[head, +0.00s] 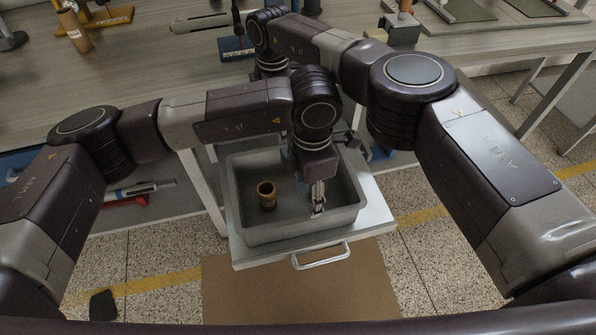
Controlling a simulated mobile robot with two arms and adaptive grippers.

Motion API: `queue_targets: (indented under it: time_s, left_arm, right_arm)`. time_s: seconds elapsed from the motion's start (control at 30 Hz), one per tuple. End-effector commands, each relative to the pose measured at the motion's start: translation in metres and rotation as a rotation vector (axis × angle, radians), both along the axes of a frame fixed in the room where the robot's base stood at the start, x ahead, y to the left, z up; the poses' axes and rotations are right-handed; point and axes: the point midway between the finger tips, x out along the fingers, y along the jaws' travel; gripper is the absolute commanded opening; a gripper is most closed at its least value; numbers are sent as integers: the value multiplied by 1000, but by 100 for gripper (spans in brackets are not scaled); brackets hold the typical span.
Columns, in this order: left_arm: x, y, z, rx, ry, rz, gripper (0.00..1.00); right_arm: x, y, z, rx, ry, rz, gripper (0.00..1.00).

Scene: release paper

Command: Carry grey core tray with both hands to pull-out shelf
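The grey core tray (240,215) rests on the white pull-out shelf (375,212), which has a metal handle (322,257) at its front. A brown cardboard core (267,196) stands upright in the left part of the tray. My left gripper (318,207) points down inside the tray, right of the core and apart from it. Its fingers look close together, but their gap is too small to read. My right arm reaches across to the far side, and its gripper is hidden behind my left arm.
A wooden workbench (120,120) spans the back, with a brown roll (76,32) and tools at upper left. A blue-based stand (238,48) is near the back middle. A brown mat (300,290) lies on the floor before the shelf. A dark object (103,305) lies at lower left.

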Motion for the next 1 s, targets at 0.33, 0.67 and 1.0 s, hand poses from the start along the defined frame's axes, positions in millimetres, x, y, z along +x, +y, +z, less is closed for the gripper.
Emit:
queue_targets:
  time_s: [0.33, 0.67, 1.0]
  left_arm:
    - [0, 0, 59, 0, 0, 0, 44]
    - [0, 0, 107, 0, 0, 0, 44]
    - [0, 0, 141, 0, 0, 0, 44]
  right_arm:
    - [0, 0, 59, 0, 0, 0, 52]
    - [0, 0, 107, 0, 0, 0, 52]
    - [0, 0, 141, 0, 0, 0, 52]
